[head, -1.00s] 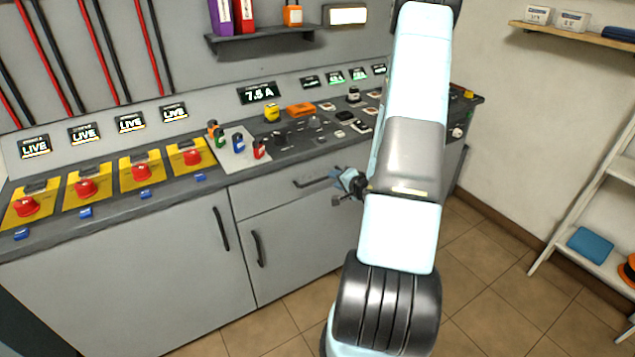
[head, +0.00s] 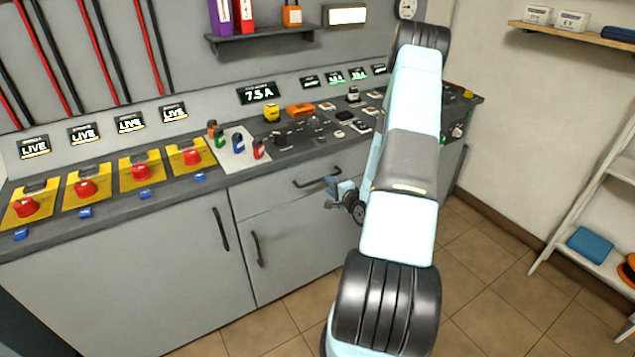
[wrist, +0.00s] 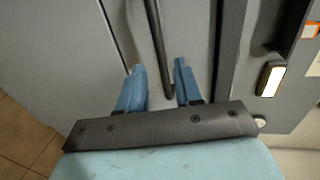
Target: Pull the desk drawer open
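The drawer (head: 270,198) is a grey front under the worktop and sits flush with the cabinet. Its dark bar handle (head: 318,178) shows beside my gripper (head: 333,194), which is just below and right of it. In the wrist view the handle (wrist: 156,35) runs upright in the picture, between the two blue fingers of my gripper (wrist: 159,67). The fingers are apart, with a gap on each side of the handle. I cannot tell how deep the handle lies between them. My arm hides the drawer's right part in the head view.
Cabinet doors with dark handles stand below (head: 257,248) and left (head: 220,228) of the drawer. The worktop edge (head: 245,180) juts above it. Switches and red knobs (head: 192,157) cover the worktop. The tiled floor (head: 490,285) in front is clear.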

